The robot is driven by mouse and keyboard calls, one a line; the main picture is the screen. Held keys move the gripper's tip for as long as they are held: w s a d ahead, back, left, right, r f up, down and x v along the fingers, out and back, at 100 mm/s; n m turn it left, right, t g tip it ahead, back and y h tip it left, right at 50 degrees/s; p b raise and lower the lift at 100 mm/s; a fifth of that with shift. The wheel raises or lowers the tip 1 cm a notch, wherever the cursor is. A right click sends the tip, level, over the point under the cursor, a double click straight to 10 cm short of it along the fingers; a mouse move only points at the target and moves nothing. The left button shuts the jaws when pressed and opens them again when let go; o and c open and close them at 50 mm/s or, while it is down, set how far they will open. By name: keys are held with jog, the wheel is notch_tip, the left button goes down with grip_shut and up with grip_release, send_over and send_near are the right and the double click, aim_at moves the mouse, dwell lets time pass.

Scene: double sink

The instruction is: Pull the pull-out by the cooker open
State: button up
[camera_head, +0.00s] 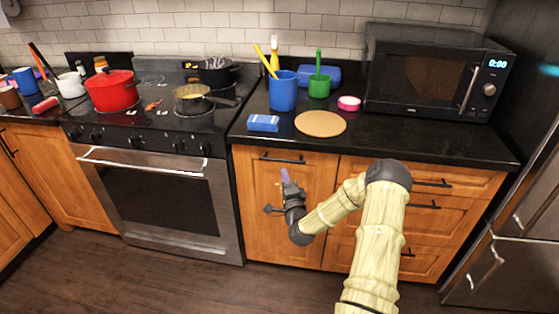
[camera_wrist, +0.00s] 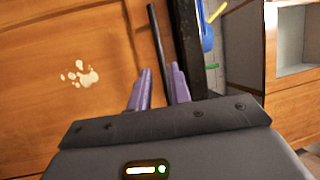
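The pull-out (camera_head: 262,215) is a wooden front just right of the cooker (camera_head: 160,190), and it looks closed. Its dark bar handle (camera_head: 283,158) runs across near the top, below the counter. My gripper (camera_head: 286,173) is in front of this panel, just below the handle. In the wrist view my gripper (camera_wrist: 160,76) has its two purple fingers apart, with nothing held. The handle (camera_wrist: 157,32) appears as a dark bar ahead of the gap between the fingers. The wooden front (camera_wrist: 90,40) fills the left there and has a cream stain. I cannot tell whether the fingers touch the handle.
The black counter (camera_head: 400,137) overhangs the front; its edge (camera_wrist: 187,45) is close to the right finger. On it are a blue sponge (camera_head: 263,123), a round board (camera_head: 320,124), cups and a microwave (camera_head: 425,80). Drawers (camera_head: 455,182) are to the right, then a fridge (camera_head: 515,245).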

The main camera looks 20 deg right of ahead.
aim_at(280, 160)
jog(key=x, duration=0.8)
jog(key=shift+w+d, duration=0.1)
jog(key=shift+w, duration=0.15)
jog(key=shift+c, duration=0.4)
grip_shut()
